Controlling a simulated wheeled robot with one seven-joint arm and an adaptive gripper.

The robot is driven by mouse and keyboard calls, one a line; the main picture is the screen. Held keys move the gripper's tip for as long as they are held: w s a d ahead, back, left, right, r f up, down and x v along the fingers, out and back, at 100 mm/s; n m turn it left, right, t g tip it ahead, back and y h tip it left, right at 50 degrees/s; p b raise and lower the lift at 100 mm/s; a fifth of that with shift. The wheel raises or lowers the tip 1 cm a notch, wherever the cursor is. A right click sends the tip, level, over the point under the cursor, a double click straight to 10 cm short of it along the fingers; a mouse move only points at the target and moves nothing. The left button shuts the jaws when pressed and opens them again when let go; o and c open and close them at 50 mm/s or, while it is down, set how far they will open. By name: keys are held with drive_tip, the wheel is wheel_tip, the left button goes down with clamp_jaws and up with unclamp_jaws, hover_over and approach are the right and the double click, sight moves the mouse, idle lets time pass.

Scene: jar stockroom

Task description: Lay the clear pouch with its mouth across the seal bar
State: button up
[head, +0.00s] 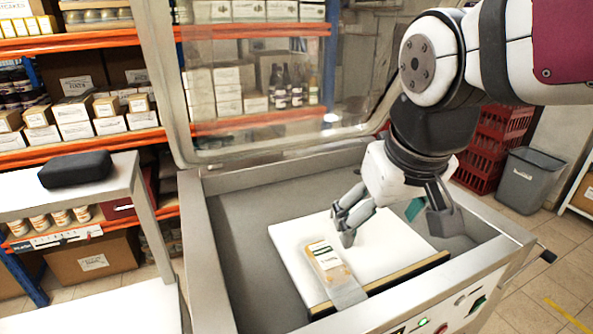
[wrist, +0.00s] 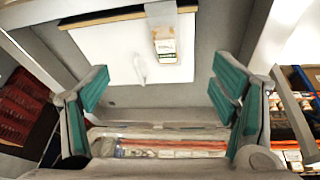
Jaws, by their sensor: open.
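The clear pouch (head: 326,262) lies flat on the white plate (head: 290,236) inside the open chamber machine. It has a pale label and yellowish contents, and also shows in the wrist view (wrist: 164,45). Its greyish, empty mouth end (head: 348,293) lies across the seal bar (head: 405,270), the dark and tan strip along the plate's front edge. In the wrist view this end crosses the bar (wrist: 115,19) at the top. My gripper (head: 395,225) is open and empty above the plate, right of the pouch and apart from it. Its teal-padded fingers (wrist: 160,78) are spread wide.
The machine's transparent lid (head: 255,75) stands raised behind the chamber. Metal chamber walls (head: 225,290) surround the plate. A side stand (head: 40,195) with a black case (head: 75,169) is at left. Stocked shelves are behind; red crates (head: 495,145) and a grey bin (head: 525,180) stand at right.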

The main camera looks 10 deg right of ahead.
drive_tip(key=shift+t+y, duration=0.4)
drive_tip(key=shift+t, duration=0.3)
drive_tip(key=s, duration=0.6)
drive_tip(key=shift+a+r, duration=0.15)
drive_tip(key=shift+r, duration=0.05)
drive_tip(key=shift+w, duration=0.1)
drive_tip(key=shift+c, duration=0.6)
